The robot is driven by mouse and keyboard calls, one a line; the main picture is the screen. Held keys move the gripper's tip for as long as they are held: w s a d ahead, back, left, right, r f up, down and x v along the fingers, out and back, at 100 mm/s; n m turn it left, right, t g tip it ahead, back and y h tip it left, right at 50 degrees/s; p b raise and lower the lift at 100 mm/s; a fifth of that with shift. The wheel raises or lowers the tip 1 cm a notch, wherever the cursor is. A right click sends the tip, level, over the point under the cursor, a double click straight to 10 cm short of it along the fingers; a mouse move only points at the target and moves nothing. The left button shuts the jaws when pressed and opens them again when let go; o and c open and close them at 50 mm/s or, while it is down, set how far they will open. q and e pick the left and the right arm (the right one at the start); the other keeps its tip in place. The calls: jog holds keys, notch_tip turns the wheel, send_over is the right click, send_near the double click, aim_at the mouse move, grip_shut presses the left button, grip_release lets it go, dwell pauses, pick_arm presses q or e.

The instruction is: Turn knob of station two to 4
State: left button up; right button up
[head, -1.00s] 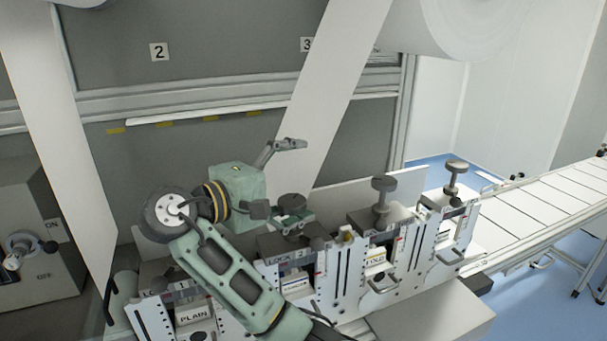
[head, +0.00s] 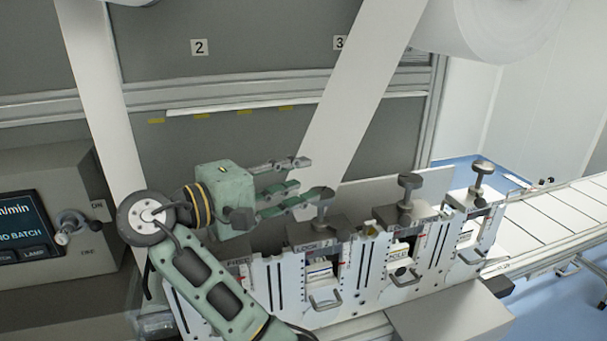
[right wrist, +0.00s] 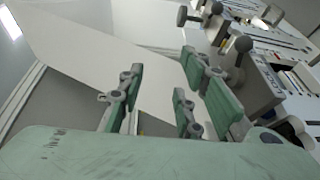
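The station two unit (head: 311,247) is a white plate marked LOCK 2, under a grey block with a round dark adjusting knob (head: 322,195) on top. My right gripper (head: 312,177) reaches in from the left at knob height. Its fingers are apart, with nothing seen between them. The lower fingertips overlap the knob's left edge in the head view; I cannot tell whether they touch it. In the right wrist view the green pads (right wrist: 160,98) are apart, and a grey round-ended handle (right wrist: 243,45) stands beyond them. The knob's number is too small to read. My left gripper is not in view.
Station three's knob (head: 410,182) and another knob (head: 480,168) stand to the right. A hanging white web (head: 365,90) passes behind the gripper. A control box (head: 75,250) with a screen and a lever is at left. A conveyor (head: 545,225) runs off right.

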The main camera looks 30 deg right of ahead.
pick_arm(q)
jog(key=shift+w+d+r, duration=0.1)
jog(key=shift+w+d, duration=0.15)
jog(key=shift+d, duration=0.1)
pick_arm(e)
jog(key=shift+w+a+f, duration=0.1)
jog(key=shift+a+f, duration=0.2)
jog(key=shift+a, duration=0.2)
